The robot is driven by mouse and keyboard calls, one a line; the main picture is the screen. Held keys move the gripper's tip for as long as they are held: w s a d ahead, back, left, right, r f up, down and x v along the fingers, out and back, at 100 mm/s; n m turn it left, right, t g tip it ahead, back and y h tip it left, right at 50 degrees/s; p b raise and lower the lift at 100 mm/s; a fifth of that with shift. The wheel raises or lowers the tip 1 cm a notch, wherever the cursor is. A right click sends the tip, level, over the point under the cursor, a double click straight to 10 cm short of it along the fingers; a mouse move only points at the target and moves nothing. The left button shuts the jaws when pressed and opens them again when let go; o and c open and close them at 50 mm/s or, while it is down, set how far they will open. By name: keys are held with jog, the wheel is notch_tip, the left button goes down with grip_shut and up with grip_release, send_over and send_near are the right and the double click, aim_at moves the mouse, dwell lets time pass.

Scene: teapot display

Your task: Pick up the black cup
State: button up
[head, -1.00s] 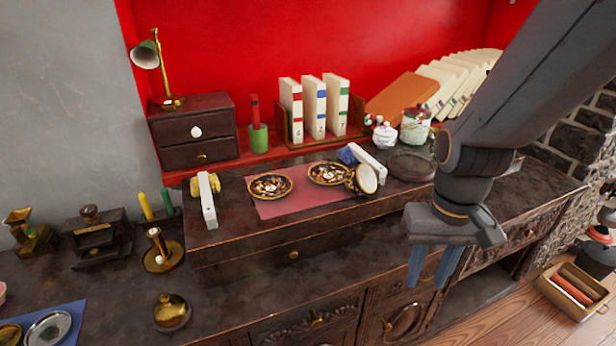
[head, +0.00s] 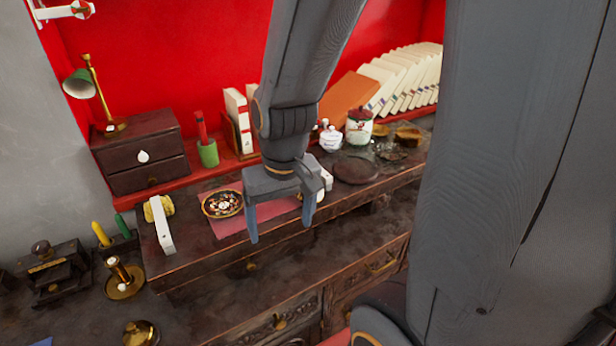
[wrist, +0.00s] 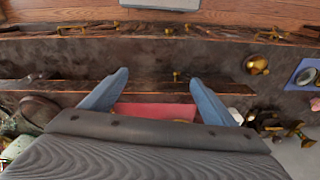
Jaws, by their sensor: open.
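The black cup with gold trim is almost wholly hidden behind my gripper (head: 280,231) in the head view. Only a pale sliver, which may be its rim, shows beside the right finger. My gripper points down over the front of the raised shelf, its two fingers spread with nothing between them. The fingers also show apart in the wrist view (wrist: 159,78). A dark patterned saucer (head: 222,203) lies on the pink mat (head: 268,211), left of the gripper. The mat also shows between the fingers in the wrist view (wrist: 145,110). The cup cannot be made out there.
A white block (head: 160,228) stands at the shelf's left end. A small drawer box (head: 140,158), a green pen cup (head: 208,153), a white jar (head: 330,139) and a lidded canister (head: 359,128) line the back.

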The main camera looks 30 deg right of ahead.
notch_tip(320, 180, up, 5)
jog(key=w+d+m+y+p, duration=0.1)
jog(key=w+m+p, duration=0.1)
jog(key=m+p, duration=0.3)
jog(key=w+d+f+m+t, duration=0.1)
jog(key=w+d+m, duration=0.2)
jog(key=d+m, duration=0.2)
jog(key=w+d+f+m+t, duration=0.2)
jog(key=w+d+m, duration=0.1)
jog(key=m, duration=0.7)
jog(key=w+d+f+m+t+y, duration=0.1)
jog(key=w+d+f+m, duration=0.1)
jog(key=d+m, duration=0.4)
jog(key=shift+w+d+f+m, duration=0.1)
jog(key=shift+w+d+m, duration=0.25)
jog(key=shift+w+m, duration=0.35)
jog(key=shift+d+f+m, duration=0.25)
jog(key=shift+m, duration=0.05)
jog(key=shift+x, duration=0.95)
jog(key=shift+p+x, duration=0.3)
jog(key=shift+x, duration=2.5)
jog(key=c, duration=1.2)
jog(key=shift+c, duration=0.2)
